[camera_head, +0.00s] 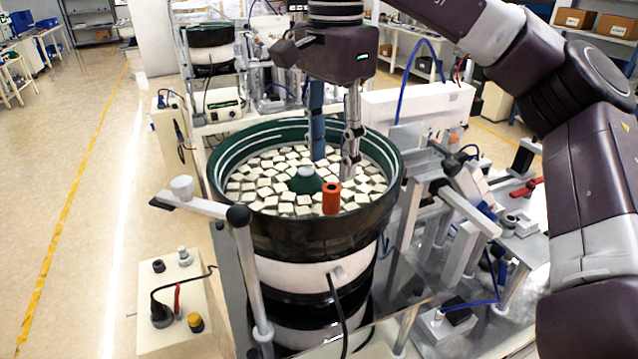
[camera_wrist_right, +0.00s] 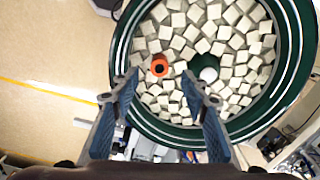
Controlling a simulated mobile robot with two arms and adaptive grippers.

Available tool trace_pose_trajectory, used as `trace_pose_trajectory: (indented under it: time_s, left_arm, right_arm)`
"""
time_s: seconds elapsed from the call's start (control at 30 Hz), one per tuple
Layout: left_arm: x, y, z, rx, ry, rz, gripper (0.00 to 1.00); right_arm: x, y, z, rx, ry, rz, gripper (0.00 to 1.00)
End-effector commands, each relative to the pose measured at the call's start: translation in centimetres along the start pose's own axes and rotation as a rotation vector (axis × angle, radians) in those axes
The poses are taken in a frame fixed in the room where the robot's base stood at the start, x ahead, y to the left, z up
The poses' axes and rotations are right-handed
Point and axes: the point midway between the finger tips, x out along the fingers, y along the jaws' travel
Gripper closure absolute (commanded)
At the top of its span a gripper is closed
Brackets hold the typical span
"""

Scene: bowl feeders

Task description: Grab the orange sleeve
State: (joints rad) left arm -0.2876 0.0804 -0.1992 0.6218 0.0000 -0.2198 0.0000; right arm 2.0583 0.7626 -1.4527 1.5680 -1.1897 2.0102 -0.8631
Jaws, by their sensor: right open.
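The orange sleeve (camera_head: 331,198) stands upright among pale square pieces in the green bowl feeder (camera_head: 388,150), near its front rim. In the right wrist view the sleeve (camera_wrist_right: 159,66) shows its dark hole, ahead of and between my open fingers. My right gripper (camera_head: 334,160) points down over the bowl, open and empty. In the head view its fingertips are above and behind the sleeve, apart from it. In the right wrist view my right gripper (camera_wrist_right: 158,80) has its two blue finger pads spread wide. My left gripper is not in view.
Pale square pieces (camera_head: 270,187) fill the bowl around a green centre cone (camera_head: 306,180). A post with a dark knob (camera_head: 238,215) stands at the bowl's front left. Metal fixtures (camera_head: 465,215) crowd the right. A control box (camera_head: 172,290) stands at the lower left.

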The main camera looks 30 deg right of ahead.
Motion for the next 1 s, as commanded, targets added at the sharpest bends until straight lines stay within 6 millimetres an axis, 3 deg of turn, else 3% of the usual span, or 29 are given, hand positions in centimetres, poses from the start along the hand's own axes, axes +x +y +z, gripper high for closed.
trace_pose_trajectory:
  time_s: [0.1,0.23,0.37,0.67,1.0]
  left_arm:
    - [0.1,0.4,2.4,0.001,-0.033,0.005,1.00]
    - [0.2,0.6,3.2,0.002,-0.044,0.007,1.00]
    - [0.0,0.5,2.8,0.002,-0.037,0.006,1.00]
    - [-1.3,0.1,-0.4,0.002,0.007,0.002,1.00]
    - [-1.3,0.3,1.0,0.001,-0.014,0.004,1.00]
  right_arm:
    - [1.3,0.0,0.0,-0.001,-0.001,0.006,0.59]
    - [2.4,0.0,-0.1,0.001,-0.001,0.003,0.59]
    - [3.3,0.0,-0.1,0.000,-0.001,0.004,0.59]
    - [6.8,0.0,-0.4,0.002,0.000,0.003,0.59]
    - [7.6,0.0,-0.3,0.002,-0.001,0.002,0.62]
